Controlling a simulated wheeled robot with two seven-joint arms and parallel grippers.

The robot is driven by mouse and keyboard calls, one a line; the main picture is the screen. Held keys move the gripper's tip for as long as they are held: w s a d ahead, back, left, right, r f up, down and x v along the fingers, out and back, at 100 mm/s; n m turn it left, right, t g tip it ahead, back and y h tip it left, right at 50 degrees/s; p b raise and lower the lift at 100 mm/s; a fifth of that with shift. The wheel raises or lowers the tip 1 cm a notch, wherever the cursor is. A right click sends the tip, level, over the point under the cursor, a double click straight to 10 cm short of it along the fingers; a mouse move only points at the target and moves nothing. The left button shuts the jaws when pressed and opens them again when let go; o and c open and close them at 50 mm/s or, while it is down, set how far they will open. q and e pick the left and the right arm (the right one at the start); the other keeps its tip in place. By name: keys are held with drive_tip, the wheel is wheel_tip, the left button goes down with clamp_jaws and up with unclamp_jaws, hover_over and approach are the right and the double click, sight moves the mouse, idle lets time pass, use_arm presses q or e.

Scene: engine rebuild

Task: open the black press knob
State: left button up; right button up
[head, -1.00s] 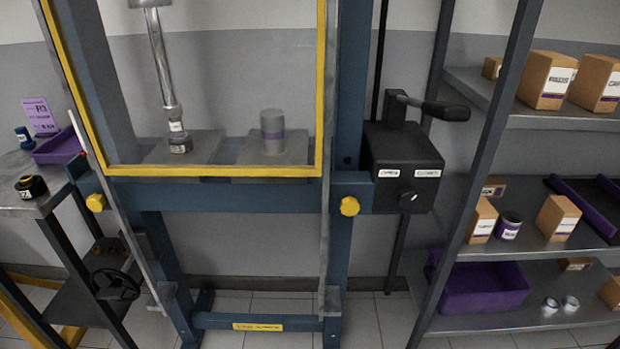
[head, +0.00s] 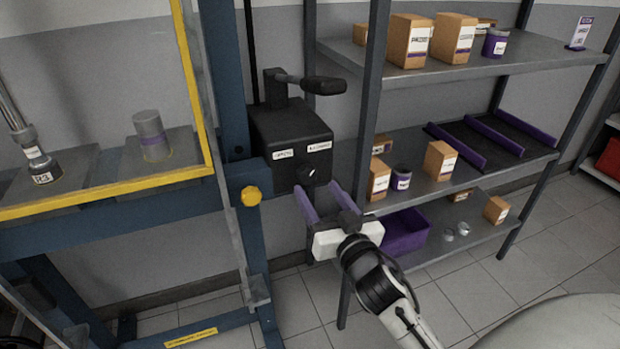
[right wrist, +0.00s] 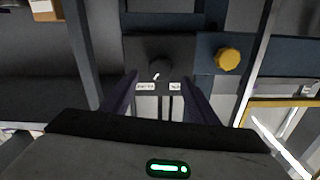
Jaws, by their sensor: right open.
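The black press knob (head: 307,176) is a small dark knob with a white mark. It sits on the front of the black pump box (head: 292,135), below two white labels. My right gripper (head: 317,188) is open and empty, its two purple fingers pointing at the box just in front of and below the knob. In the right wrist view the knob (right wrist: 160,68) shows beyond and between the fingertips (right wrist: 160,80), apparently apart from them. My left gripper is not in view.
A black-handled lever (head: 310,84) sticks out above the box. The blue press frame with a yellow knob (head: 251,196) stands at left. A grey shelf (head: 480,65) with cardboard boxes and a purple bin (head: 404,235) stands close at right.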

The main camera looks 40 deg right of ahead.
sight(309, 177)
drive_tip(key=x, duration=0.5)
drive_tip(key=shift+w+d, duration=0.1)
drive_tip(key=shift+w, duration=0.25)
drive_tip(key=c, duration=1)
drive_tip(key=shift+c, duration=0.2)
